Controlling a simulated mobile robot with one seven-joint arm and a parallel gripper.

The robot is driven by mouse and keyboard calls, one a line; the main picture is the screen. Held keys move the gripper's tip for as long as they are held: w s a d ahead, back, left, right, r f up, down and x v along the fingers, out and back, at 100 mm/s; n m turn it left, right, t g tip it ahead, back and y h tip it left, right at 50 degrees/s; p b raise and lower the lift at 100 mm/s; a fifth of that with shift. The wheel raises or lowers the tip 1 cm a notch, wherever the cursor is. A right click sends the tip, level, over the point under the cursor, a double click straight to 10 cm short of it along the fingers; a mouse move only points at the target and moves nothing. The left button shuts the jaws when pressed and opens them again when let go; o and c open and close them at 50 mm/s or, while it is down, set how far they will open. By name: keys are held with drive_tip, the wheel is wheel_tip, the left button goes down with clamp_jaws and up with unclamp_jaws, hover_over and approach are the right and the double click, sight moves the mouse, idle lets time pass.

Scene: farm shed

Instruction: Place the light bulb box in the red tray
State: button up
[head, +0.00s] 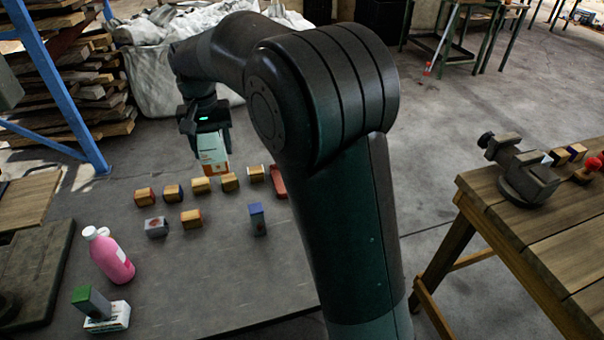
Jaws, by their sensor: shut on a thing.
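My gripper (207,130) is shut on a small box (213,154), white with an orange part, which I take to be the light bulb box. The box hangs upright below the gripper, near the back of the dark mat and behind the row of blocks. A red edge (278,182), perhaps the red tray, shows just left of my arm. My arm hides the rest of it, so I cannot tell its full shape or what is in it.
Several small wooden blocks (201,185) stand on the dark mat (190,280). A workbench (540,215) with a vise (519,170) is at right.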

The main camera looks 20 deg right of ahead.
drive_tip(key=w+d, duration=0.3)
drive_tip(key=d, duration=0.8)
drive_tip(key=w+d, duration=0.3)
drive_tip(key=d, duration=0.9)
drive_tip(key=w+d, duration=0.3)
drive_tip(key=d, duration=0.8)
wheel_tip(320, 180, down, 18)
drive_tip(key=shift+n, duration=0.4)
drive_tip(key=shift+w+a+f, duration=1.2)
drive_tip(key=shift+a+f, duration=0.35)
drive_tip(key=shift+f, duration=0.3)
drive_tip(key=shift+w+a+f, duration=1.2)
drive_tip(key=shift+a+f, duration=0.4)
drive_tip(key=shift+f, duration=0.3)
drive_tip(key=shift+w+a+f, duration=1.2)
drive_tip(key=shift+a+f, duration=0.35)
drive_tip(key=shift+f, duration=0.3)
drive_tip(key=shift+f, duration=0.2)
drive_tip(key=o, duration=0.9)
drive_tip(key=shift+o, duration=0.4)
